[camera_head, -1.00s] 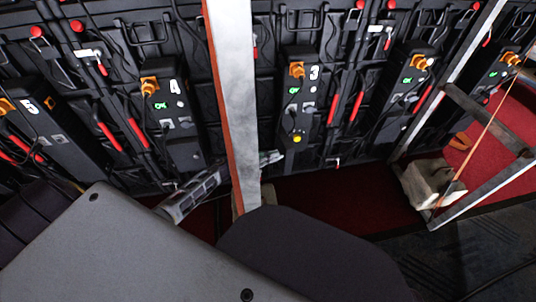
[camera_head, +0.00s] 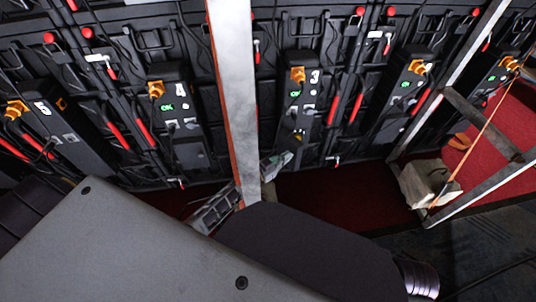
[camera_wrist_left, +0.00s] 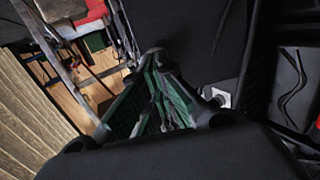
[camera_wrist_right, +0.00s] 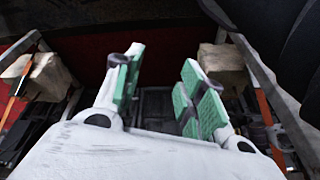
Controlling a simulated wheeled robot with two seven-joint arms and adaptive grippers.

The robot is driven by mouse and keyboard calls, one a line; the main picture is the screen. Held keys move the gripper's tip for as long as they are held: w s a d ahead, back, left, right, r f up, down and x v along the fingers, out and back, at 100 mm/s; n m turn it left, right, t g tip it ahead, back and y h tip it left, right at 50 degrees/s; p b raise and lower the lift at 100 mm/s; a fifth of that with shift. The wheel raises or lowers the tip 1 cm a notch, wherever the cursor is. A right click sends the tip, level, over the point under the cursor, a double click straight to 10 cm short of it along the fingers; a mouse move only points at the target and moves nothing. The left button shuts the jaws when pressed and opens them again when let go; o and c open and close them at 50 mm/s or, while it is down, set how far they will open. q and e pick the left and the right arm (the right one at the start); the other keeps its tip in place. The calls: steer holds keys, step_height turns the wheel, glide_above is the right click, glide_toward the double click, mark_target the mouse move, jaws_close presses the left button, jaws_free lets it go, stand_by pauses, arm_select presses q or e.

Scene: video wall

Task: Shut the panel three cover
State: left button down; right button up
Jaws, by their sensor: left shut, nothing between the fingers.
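The panel three unit (camera_head: 301,95) is a black box marked "3" with an orange plug and green lights, at the middle of the head view. Its cover is too small and dark to tell apart.
The grey post (camera_head: 235,85) with an orange edge stands in front of the wall, left of panel three. Panel four (camera_head: 178,115) is to its left. A metal frame (camera_head: 470,110) and a sandbag-like weight (camera_head: 425,182) stand at right. Red floor (camera_head: 340,198) lies below the panels.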

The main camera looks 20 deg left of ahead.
mark_target(296, 154)
arm_select(q)
steer(key=shift+w+d+n+y, duration=0.2)
steer(key=shift+d+n+y, duration=0.1)
steer(key=shift+d+y, duration=0.1)
steer(key=shift+w+d+p, duration=0.3)
steer(key=shift+w+d, duration=0.05)
steer(key=shift+d, duration=0.15)
steer(key=shift+w+d, duration=0.4)
steer(key=shift+d, duration=0.15)
steer(key=r+b+x, duration=0.1)
steer(key=b+x, duration=0.2)
steer(key=x, duration=0.8)
steer(key=shift+w+d, duration=0.3)
steer(key=shift+d, duration=0.05)
arm_select(e)
steer(key=shift+t+y, duration=0.5)
steer(key=shift+s+a+x, duration=0.15)
steer(key=shift+x, duration=0.7)
steer(key=shift+s+a+x, duration=0.1)
steer(key=shift+x, duration=0.75)
steer(key=shift+s+a+x, duration=0.15)
steer(key=shift+x, duration=0.7)
arm_select(q)
steer(key=shift+s, duration=0.15)
arm_select(e)
steer(key=shift+f, duration=0.1)
